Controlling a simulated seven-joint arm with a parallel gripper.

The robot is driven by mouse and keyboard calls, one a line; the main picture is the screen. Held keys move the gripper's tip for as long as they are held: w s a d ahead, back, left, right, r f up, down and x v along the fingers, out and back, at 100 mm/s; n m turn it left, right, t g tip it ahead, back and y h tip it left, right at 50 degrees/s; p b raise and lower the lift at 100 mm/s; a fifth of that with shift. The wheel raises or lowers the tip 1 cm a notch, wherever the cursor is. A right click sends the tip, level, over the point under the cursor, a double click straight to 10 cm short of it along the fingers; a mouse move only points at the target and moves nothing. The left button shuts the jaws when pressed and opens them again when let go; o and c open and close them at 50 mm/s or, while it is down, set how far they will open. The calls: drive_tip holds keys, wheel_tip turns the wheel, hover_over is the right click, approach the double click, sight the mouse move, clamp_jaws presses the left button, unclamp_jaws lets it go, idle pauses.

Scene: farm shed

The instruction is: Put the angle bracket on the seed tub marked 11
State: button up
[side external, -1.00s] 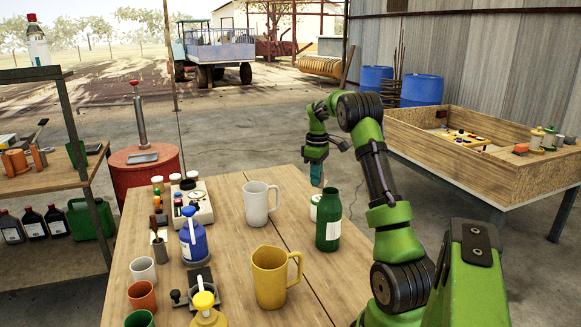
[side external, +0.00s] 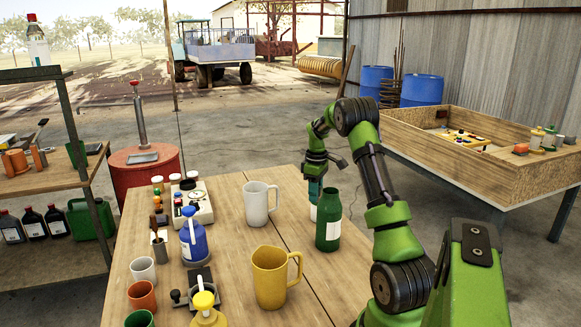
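My gripper (side external: 315,190) points down over the far right part of the wooden table (side external: 225,245), behind the green bottle. Its fingertips are small and partly hidden here, so I cannot tell whether they are open or shut, or whether they hold anything. A small white tub (side external: 313,213) shows just below the gripper, mostly hidden by the green bottle. I cannot read any number on it, nor tell whether the gripper touches it. I cannot make out the angle bracket.
The green bottle (side external: 328,222) stands in front of the gripper. A white jug (side external: 257,205) and a yellow jug (side external: 269,278) stand to its left. A wooden-sided bin (side external: 440,165) is at right.

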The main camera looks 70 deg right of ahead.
wheel_tip(320, 180, up, 12)
drive_tip(key=shift+f, duration=0.1)
drive_tip(key=w+a+r+m+t, duration=0.15)
drive_tip(key=a+r, duration=0.25)
drive_tip(key=a, duration=0.7)
drive_tip(key=w+a+r+t, duration=0.2)
drive_tip(key=w+a+r, duration=0.15)
drive_tip(key=a, duration=0.75)
drive_tip(key=s+a+f+m+t+y, duration=0.1)
drive_tip(key=s+a, duration=0.4)
drive_tip(key=a, duration=0.6)
drive_tip(key=s+a+f+m+t+y, duration=0.1)
drive_tip(key=s+a+f+t, duration=0.1)
drive_tip(key=s+a, duration=0.4)
drive_tip(key=a+f, duration=0.1)
drive_tip(key=a, duration=0.4)
drive_tip(key=shift+s+a+t, duration=0.2)
drive_tip(key=shift+a+t, duration=0.1)
drive_tip(key=shift+t, duration=0.05)
drive_tip(key=shift+r+m, duration=0.1)
drive_tip(key=shift+m, duration=0.15)
